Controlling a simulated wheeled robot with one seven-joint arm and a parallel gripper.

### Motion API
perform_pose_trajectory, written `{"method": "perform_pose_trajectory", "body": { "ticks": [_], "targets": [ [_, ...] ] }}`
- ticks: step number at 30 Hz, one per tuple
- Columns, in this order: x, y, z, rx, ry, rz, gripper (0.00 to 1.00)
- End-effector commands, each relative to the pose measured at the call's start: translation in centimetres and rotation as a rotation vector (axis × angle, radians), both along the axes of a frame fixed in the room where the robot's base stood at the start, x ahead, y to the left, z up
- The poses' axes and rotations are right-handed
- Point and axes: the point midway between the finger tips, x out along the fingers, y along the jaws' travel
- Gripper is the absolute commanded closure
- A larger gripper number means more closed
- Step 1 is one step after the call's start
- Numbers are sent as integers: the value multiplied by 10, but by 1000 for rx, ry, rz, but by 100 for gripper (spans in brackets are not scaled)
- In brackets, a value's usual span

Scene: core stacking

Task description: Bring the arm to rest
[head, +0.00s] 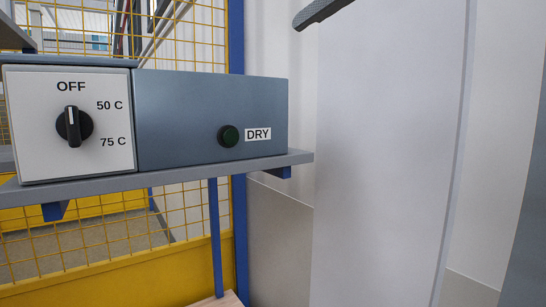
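My gripper does not show for certain in the head view. A dark grey bar with a ribbed edge (323,12) comes in at the top; I cannot tell what it belongs to. No held object can be seen.
A grey shelf (215,168) at the left bears a white dial box (35,150) with its black knob (73,126) pointing up at OFF. Yellow mesh (190,45) stands behind. A pale upright panel (385,160) fills the middle right.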

Motion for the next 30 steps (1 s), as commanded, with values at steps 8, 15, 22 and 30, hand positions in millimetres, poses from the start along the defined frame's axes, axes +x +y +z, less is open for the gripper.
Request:
{"method": "perform_pose_trajectory", "body": {
  "ticks": [8,15,22,30],
  "targets": [
    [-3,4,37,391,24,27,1],
    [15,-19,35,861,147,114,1],
    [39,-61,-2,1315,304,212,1],
    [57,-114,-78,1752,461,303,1]
  ]
}}
